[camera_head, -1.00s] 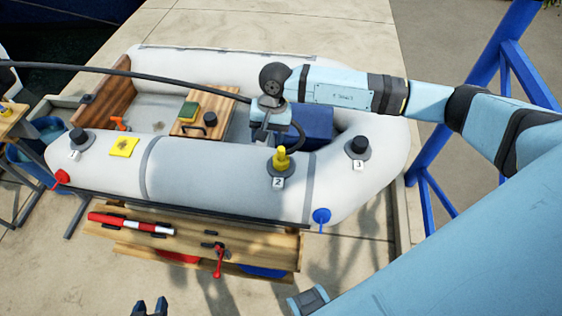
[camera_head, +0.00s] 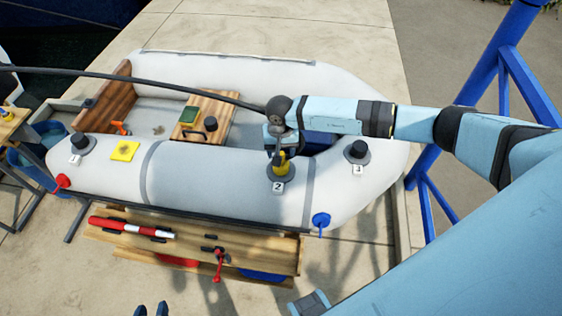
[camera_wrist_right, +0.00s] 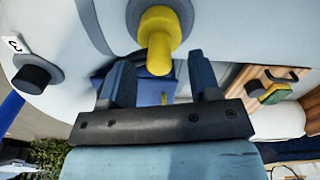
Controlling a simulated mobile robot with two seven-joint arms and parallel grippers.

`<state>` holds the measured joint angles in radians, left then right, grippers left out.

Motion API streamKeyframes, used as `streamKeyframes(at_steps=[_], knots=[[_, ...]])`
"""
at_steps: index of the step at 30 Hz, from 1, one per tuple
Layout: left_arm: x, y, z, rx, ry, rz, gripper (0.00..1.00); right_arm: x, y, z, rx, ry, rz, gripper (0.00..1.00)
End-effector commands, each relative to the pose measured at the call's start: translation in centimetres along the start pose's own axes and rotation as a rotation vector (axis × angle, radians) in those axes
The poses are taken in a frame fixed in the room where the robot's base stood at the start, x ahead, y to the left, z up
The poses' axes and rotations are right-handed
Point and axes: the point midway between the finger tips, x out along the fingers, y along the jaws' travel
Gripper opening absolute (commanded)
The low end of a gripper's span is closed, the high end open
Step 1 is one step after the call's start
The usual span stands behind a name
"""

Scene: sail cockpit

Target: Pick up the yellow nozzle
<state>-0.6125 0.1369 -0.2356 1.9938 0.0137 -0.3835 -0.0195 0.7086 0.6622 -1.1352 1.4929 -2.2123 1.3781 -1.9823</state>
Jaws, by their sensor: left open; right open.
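The yellow nozzle (camera_head: 281,165) stands on the grey round valve base marked 2 on the boat's near tube. My right gripper (camera_head: 277,154) is open just above and behind the nozzle and partly covers it from the head camera. In the right wrist view the yellow nozzle (camera_wrist_right: 157,30) points toward the gap between the two open fingers of my right gripper (camera_wrist_right: 161,72). Its rounded end is at the mouth of that gap, and no grip on it shows. My left gripper (camera_head: 151,309) is open at the bottom edge of the head view, far from the nozzle.
Black caps sit on valve 1 (camera_head: 79,144) and valve 3 (camera_head: 358,150). A yellow patch (camera_head: 124,151) lies on the near tube. A wooden bench (camera_head: 190,246) with a red-and-white cylinder (camera_head: 130,227) stands in front. A blue frame (camera_head: 480,100) rises on the right.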

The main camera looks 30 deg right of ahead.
Motion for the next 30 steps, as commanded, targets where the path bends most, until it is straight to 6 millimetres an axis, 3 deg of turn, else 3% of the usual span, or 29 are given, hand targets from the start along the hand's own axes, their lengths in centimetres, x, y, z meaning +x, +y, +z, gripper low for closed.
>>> streamKeyframes(at_steps=[6,13,14,21,30], knots=[[-0.2,0.0,-0.1,0.003,-0.001,-0.001,0.43,2.6,0.1,0.0,0.000,-0.002,-0.001,0.57],[-0.2,-0.1,-0.1,0.004,0.000,-0.001,0.43,2.8,0.1,0.0,-0.001,0.000,-0.001,0.57],[-0.2,-0.1,-0.1,0.004,0.000,-0.001,0.43,2.8,0.1,0.0,0.000,0.000,-0.001,0.55],[-0.3,-0.1,-0.4,0.004,0.005,-0.001,0.43,2.8,0.1,0.0,0.000,0.000,-0.001,0.03],[-0.3,-0.1,-0.5,0.004,0.006,-0.001,0.43,2.6,0.1,0.0,0.000,0.000,-0.001,0.00]])
